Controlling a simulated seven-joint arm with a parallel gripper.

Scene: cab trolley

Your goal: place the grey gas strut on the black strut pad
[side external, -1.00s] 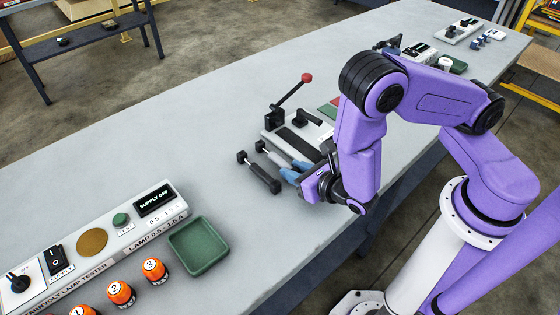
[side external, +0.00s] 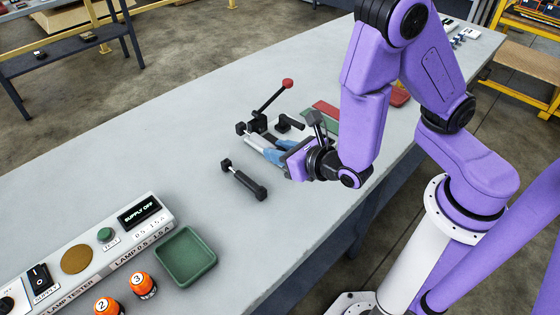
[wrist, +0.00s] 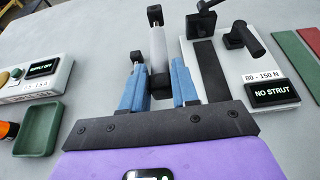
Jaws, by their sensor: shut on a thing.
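My gripper (side external: 277,152) is shut on the grey gas strut (wrist: 158,45), which shows between the two blue fingers in the wrist view. The strut has a pale grey body and black ends. In the side view its black far end (side external: 241,128) appears raised off the bench. The black strut pad (wrist: 212,72) is a bare dark strip on the light grey strut tester (wrist: 265,80), to the right of the gripper in the wrist view. The tester's display reads NO STRUT. In the side view my gripper and the held strut hide most of the pad.
A black strut (side external: 244,180) lies on the bench left of my gripper. A green tray (side external: 186,256) and lamp tester (side external: 90,250) stand at lower left.

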